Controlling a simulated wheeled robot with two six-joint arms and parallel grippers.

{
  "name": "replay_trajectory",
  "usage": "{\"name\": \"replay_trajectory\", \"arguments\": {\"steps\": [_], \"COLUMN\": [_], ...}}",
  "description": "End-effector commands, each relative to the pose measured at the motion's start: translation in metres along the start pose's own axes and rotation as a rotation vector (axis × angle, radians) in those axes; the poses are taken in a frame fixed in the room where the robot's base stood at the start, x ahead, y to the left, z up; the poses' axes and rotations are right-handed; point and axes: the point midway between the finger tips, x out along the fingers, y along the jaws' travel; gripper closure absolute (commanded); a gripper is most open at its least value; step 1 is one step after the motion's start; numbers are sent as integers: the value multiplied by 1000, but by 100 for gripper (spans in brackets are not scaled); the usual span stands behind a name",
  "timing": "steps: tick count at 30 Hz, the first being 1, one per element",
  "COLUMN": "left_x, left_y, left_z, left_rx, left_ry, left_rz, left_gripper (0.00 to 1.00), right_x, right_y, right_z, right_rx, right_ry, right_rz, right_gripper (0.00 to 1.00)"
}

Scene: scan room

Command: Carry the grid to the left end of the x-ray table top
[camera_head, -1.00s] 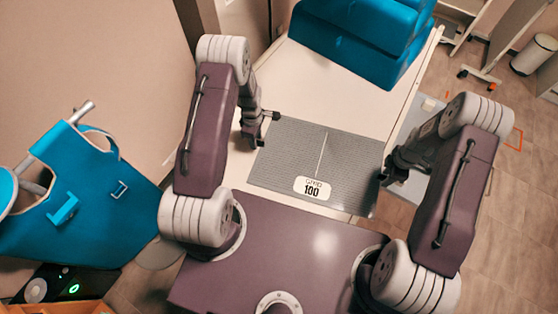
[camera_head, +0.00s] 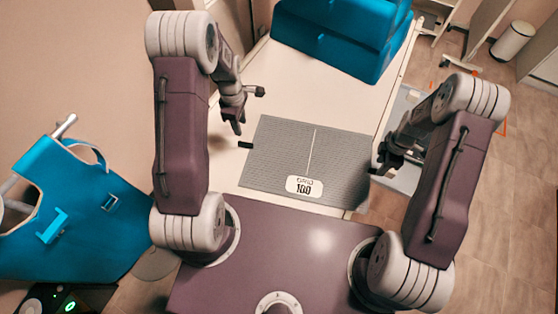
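The grid (camera_head: 272,160) is a flat grey ribbed plate with a white "GRID 100" label. It lies at the near end of the pale x-ray table top (camera_head: 325,95). A small dark tab (camera_head: 245,145) sticks out from its left edge. My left gripper (camera_head: 249,111) is open, its fingers spread above and left of the grid's upper left corner, apart from the tab. My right gripper (camera_head: 387,164) is at the grid's right edge. Its fingers are dark and partly hidden by my arm, so I cannot tell whether they hold the grid.
Large blue blocks (camera_head: 335,48) stand on the far part of the table top. A blue apron (camera_head: 75,215) hangs at the left. A white bin (camera_head: 512,40) stands on the floor at the far right. The pale table top between grid and blocks is bare.

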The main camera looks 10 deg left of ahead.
Motion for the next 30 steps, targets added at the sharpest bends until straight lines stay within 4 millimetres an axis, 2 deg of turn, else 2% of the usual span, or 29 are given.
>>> {"name": "replay_trajectory", "arguments": {"steps": [1, 3, 6, 10, 15, 30], "left_x": [0, 0, 0, 0, 0, 4], "left_y": [0, 0, 0, 0, 0, 1], "left_z": [0, 0, 0, 0, 0, 1], "left_rx": [0, 0, 0, 0, 0, 4], "left_ry": [0, 0, 0, 0, 0, 0], "left_rz": [0, 0, 0, 0, 0, 1], "left_gripper": [64, 64, 64, 64, 64, 64], "right_x": [-15, -33, -55, -73, -81, -77], "right_y": [1, 2, 0, 1, 0, 0], "right_z": [0, 0, 0, 0, 0, -1], "right_rx": [0, 0, 0, 0, 0, -4], "right_ry": [-1, -1, 0, 0, 0, 0], "right_rz": [5, 6, 3, 2, 0, 0], "right_gripper": [64, 64, 64, 64, 64, 64]}}
